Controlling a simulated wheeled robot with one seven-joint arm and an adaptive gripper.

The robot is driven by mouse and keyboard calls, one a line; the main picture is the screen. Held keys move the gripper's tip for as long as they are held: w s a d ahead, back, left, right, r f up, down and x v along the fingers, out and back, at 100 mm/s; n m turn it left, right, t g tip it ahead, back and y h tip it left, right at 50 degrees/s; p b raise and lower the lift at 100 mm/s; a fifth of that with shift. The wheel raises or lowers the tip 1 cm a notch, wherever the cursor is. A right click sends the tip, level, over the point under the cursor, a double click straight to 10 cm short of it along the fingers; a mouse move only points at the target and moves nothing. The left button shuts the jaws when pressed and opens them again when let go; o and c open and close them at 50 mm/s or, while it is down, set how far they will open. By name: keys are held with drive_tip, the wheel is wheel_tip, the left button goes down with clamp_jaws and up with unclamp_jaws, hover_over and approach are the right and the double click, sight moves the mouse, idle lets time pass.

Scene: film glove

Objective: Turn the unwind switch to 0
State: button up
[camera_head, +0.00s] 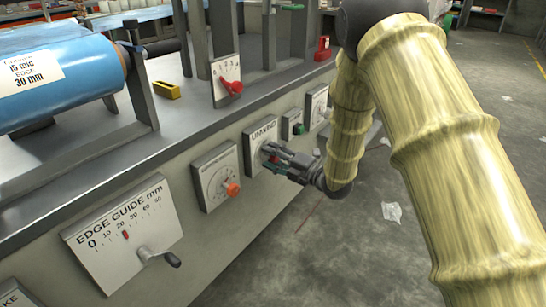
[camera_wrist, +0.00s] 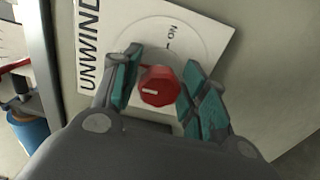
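The unwind switch is a red knob (camera_wrist: 160,88) on a white plate (camera_wrist: 112,20) lettered UNWIND. A short white line on the knob runs nearly level in the wrist view, towards its left side. A partly readable marking, apparently ON, and a tick lie above the knob there. My gripper (camera_wrist: 165,75) has its teal-padded fingers on either side of the knob, very close to it. I cannot tell whether both pads press on it. In the head view my gripper (camera_head: 270,157) reaches the UNWIND plate (camera_head: 262,132) from the right and hides most of its dial.
Left of the switch is a plate with an orange knob (camera_head: 232,188), then the edge guide plate (camera_head: 125,235) with a crank. A green button (camera_head: 298,128) is just to the right. A red selector (camera_head: 232,87) stands above. Open floor (camera_head: 360,250) lies in front.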

idle(0.3)
drive_tip(key=v, duration=1.2)
drive_tip(key=s+d+f+m+g+h+p, duration=0.1)
drive_tip(key=s+d+f+m+h, duration=0.2)
drive_tip(key=s+f+m, duration=0.4)
drive_tip(key=s+d+f+m+h+p, duration=0.1)
drive_tip(key=s+d+f+m+h, duration=0.25)
drive_tip(key=f, duration=0.55)
drive_tip(key=s+d+f+m+g+h+p, duration=0.15)
drive_tip(key=s+f+m+h, duration=0.25)
drive_tip(key=f+m, duration=0.4)
drive_tip(key=s+d+f+m+g+h, duration=0.1)
drive_tip(key=s+d+f+m+g, duration=0.2)
drive_tip(key=s, duration=0.7)
drive_tip(key=s+d+f+m+g+h+p, duration=0.1)
drive_tip(key=s+f+m+g+h, duration=0.2)
drive_tip(key=s, duration=0.7)
drive_tip(key=s+d+f+m+g, duration=0.25)
drive_tip(key=s+m, duration=0.25)
drive_tip(key=s, duration=0.6)
drive_tip(key=r+p, duration=2.4)
drive_tip(key=p, duration=0.1)
drive_tip(key=r+p, duration=1.3)
drive_tip(key=shift+w+a, duration=0.3)
drive_tip(key=shift+a, duration=0.1)
